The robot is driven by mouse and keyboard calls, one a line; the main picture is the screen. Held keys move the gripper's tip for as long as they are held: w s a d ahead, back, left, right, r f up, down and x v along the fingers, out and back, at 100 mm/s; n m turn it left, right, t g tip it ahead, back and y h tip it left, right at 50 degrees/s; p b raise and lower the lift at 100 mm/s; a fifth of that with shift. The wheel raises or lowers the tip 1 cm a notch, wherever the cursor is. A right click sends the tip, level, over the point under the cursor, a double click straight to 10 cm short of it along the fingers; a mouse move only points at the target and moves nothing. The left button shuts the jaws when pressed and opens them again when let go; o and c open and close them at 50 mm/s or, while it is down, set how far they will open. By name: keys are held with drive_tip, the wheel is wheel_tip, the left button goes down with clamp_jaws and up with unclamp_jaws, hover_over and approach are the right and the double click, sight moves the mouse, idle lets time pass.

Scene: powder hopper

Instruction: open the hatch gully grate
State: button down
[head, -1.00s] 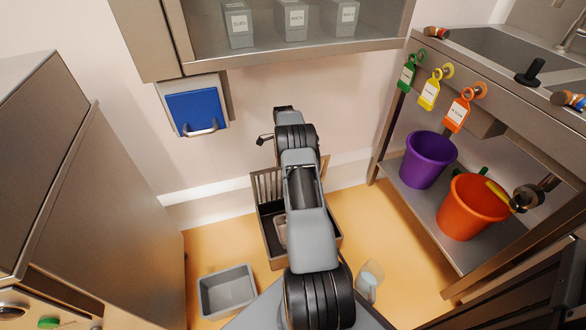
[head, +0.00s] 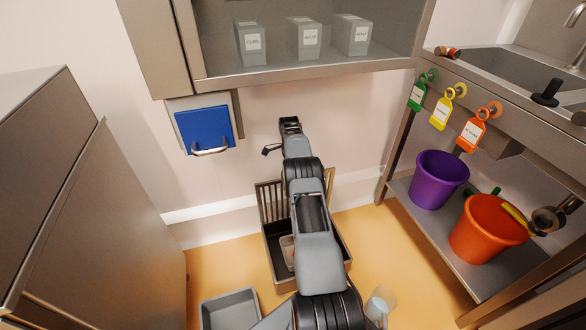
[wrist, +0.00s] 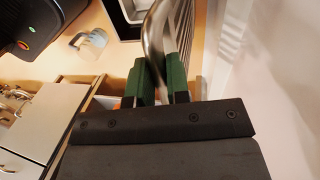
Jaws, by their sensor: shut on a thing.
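The gully (head: 268,262) is a dark box with a metal rim on the floor, below my arm in the head view. Its barred grate (head: 271,203) stands raised at the back, near the wall. In the wrist view the grate's bars (wrist: 232,32) run along the right. My gripper (wrist: 160,75) has green fingers closed on a curved metal handle (wrist: 154,38) beside those bars. In the head view my arm hides part of the gully and grate, and the grip itself cannot be seen there.
A pale container (head: 288,250) sits inside the gully. A grey tray (head: 230,312) and a clear cup (head: 380,303) stand on the floor in front. A blue wall hatch (head: 206,130) is at left. A shelf with purple (head: 436,180) and orange buckets (head: 487,230) stands right.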

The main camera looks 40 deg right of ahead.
drive_tip(key=shift+s+a+f, duration=0.1)
drive_tip(key=shift+f, duration=0.3)
drive_tip(key=c, duration=1.3)
unclamp_jaws()
drive_tip(key=shift+f, duration=0.1)
drive_tip(key=shift+c, duration=0.2)
drive_tip(key=shift+o, duration=1.2)
drive_tip(key=shift+r, duration=0.2)
drive_tip(key=shift+r, duration=0.15)
drive_tip(key=shift+r, duration=0.35)
drive_tip(key=v, duration=0.1)
drive_tip(key=p, duration=0.1)
drive_tip(key=v, duration=0.1)
drive_tip(key=shift+s+r, duration=0.1)
drive_tip(key=shift+r, duration=0.3)
drive_tip(key=s+a+r+p, duration=0.2)
drive_tip(key=s+a+r, duration=0.1)
drive_tip(key=s, duration=0.3)
drive_tip(key=s+a+r+p, duration=0.2)
drive_tip(key=s+a+r, duration=0.1)
drive_tip(key=s+r, duration=0.3)
drive_tip(key=shift+a+p, duration=0.3)
drive_tip(key=shift+a, duration=0.1)
